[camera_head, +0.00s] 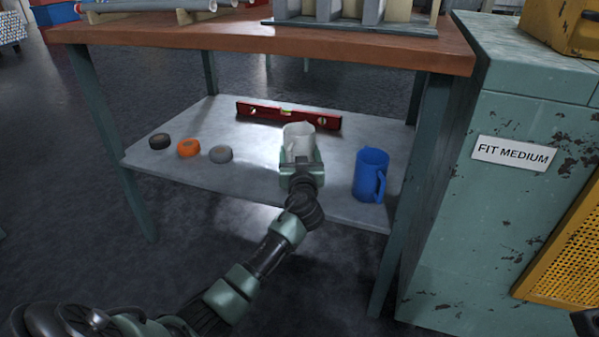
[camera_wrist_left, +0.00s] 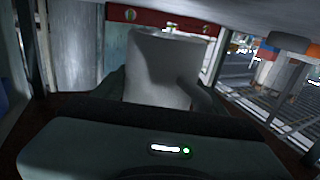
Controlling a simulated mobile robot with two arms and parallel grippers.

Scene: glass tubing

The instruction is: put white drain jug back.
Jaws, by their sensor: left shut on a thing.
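The white jug (camera_head: 299,136) is at the lower shelf (camera_head: 253,191) of the workbench, between the red level and the shelf's front edge. My left gripper (camera_head: 301,160) reaches in from the front and is shut on the jug. The jug looks upright; I cannot tell whether its base touches the shelf, as the gripper hides its lower part. In the left wrist view the white jug (camera_wrist_left: 165,65) stands between the fingers, in front of the red level (camera_wrist_left: 165,20). My right gripper is not clearly in view.
A blue jug (camera_head: 370,175) stands right of the white one. The red level (camera_head: 288,115) lies behind. Black (camera_head: 159,141), orange (camera_head: 188,148) and grey (camera_head: 221,154) tape rolls lie left. The wooden benchtop (camera_head: 260,40) is overhead. A green cabinet (camera_head: 480,210) stands right.

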